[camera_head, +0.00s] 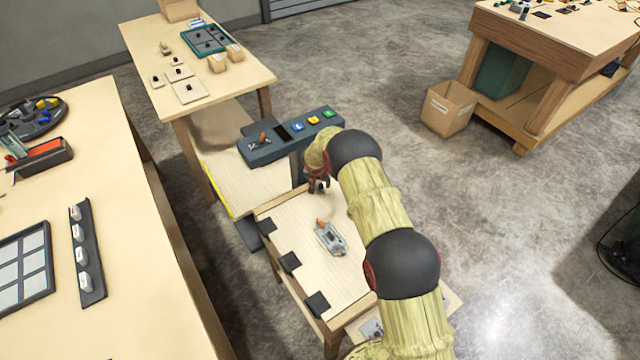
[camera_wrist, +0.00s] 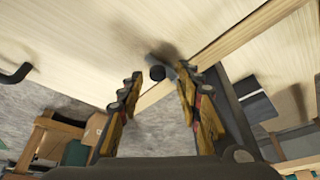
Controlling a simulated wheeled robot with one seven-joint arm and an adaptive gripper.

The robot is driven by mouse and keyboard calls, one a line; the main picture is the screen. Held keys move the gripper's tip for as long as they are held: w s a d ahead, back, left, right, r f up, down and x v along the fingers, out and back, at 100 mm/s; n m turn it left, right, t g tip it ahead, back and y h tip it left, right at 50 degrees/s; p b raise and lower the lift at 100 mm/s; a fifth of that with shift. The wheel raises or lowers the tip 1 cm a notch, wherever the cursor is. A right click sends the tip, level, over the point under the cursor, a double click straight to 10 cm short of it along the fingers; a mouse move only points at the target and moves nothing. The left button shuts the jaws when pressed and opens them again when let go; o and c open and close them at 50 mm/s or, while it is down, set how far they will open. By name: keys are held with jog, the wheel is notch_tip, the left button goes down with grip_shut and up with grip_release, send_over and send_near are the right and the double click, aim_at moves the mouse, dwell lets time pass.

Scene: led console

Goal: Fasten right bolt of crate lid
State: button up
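The crate (camera_head: 295,215) has a pale wooden lid with several black hinges along its left side. A grey fitting with an orange tip (camera_head: 332,238) lies on the lid. My gripper (camera_head: 318,187) is at the lid's far end, pointing down. In the wrist view, its two yellow fingers (camera_wrist: 159,76) are apart. A round black knob (camera_wrist: 157,73) shows between the fingertips, beside a wooden edge, with a grey bar next to it. I cannot tell whether the fingers touch the knob. My arm hides the crate's right side in the head view.
A grey console (camera_head: 290,138) with an orange-tipped lever and coloured buttons stands just beyond the crate. Another grey metal piece (camera_head: 372,328) shows at the near end, partly hidden. Worktables stand left and back right. A cardboard box (camera_head: 447,107) sits on the open floor.

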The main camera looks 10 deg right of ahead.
jog(key=v, duration=1.1)
jog(key=shift+s+r, duration=0.2)
jog(key=shift+r, duration=0.1)
jog(key=s+d+f+n+g, duration=0.1)
jog(key=s+n+g, duration=0.2)
jog(key=s, duration=0.8)
jog(key=s+d+r+t+y+b, duration=0.1)
jog(key=s+r+t, duration=0.1)
jog(key=s+r, duration=1.6)
jog(key=s+d+r+n+t+b, duration=0.1)
jog(key=s+r+t, duration=0.1)
jog(key=s+r, duration=1.6)
jog(key=shift+s+d+t+y+b, duration=0.2)
jog(key=shift+s+t+y+b, duration=0.15)
jog(key=shift+s, duration=0.9)
